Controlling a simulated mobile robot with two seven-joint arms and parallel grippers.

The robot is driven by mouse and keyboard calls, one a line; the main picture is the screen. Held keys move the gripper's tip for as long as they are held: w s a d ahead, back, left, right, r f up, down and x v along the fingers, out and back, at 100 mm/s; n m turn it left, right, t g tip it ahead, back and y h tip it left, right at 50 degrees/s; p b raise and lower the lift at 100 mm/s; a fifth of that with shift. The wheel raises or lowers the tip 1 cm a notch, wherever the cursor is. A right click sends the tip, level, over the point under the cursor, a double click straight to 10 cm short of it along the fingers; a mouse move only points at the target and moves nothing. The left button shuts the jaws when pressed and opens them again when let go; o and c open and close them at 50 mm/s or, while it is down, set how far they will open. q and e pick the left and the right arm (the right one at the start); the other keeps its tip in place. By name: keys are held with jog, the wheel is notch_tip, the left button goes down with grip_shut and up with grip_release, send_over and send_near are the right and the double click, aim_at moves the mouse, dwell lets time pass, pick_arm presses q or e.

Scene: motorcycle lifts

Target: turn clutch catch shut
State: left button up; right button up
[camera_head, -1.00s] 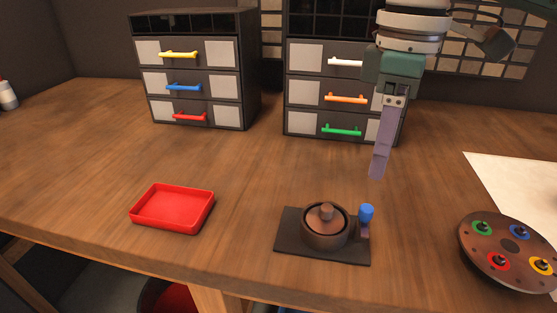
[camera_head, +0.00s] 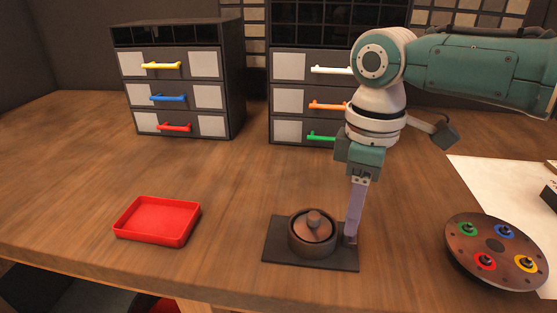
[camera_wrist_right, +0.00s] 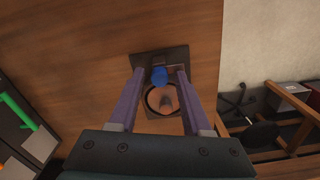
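The clutch housing is a round brown pot (camera_head: 312,232) with a knobbed lid, on a dark base plate (camera_head: 283,256). In the right wrist view the catch's blue knob (camera_wrist_right: 159,76) shows beside the pot (camera_wrist_right: 161,99). My right gripper (camera_head: 352,238) points down at the plate's right side. Its two purple fingers are apart, one on each side of the blue knob in the wrist view (camera_wrist_right: 160,71), with gaps visible. In the head view the finger hides the blue knob. My left gripper is not in view.
A red tray (camera_head: 158,220) lies to the left. A round brown disc with coloured pegs (camera_head: 495,245) lies to the right, near a pale sheet (camera_head: 500,185). Two drawer cabinets (camera_head: 222,85) (camera_head: 272,100) stand behind. The table between tray and plate is clear.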

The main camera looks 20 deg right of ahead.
grip_shut()
jog(key=shift+r, duration=0.1)
dwell(0.4)
jog(key=m+p, duration=0.2)
jog(key=shift+r+p, duration=0.15)
jog(key=shift+p, duration=0.15)
jog(key=m+p, duration=0.2)
jog(key=m, duration=0.2)
jog(key=shift+a, duration=0.1)
jog(key=m+p, duration=0.1)
jog(key=m, duration=0.1)
jog(key=shift+m+p, duration=0.35)
jog(key=shift+m, duration=0.05)
jog(key=m+p, duration=0.1)
jog(key=m, duration=0.2)
jog(key=shift+m, duration=0.3)
jog(key=m+p, duration=0.1)
jog(key=m, duration=0.4)
jog(key=shift+m, duration=0.3)
jog(key=shift+f, duration=0.2)
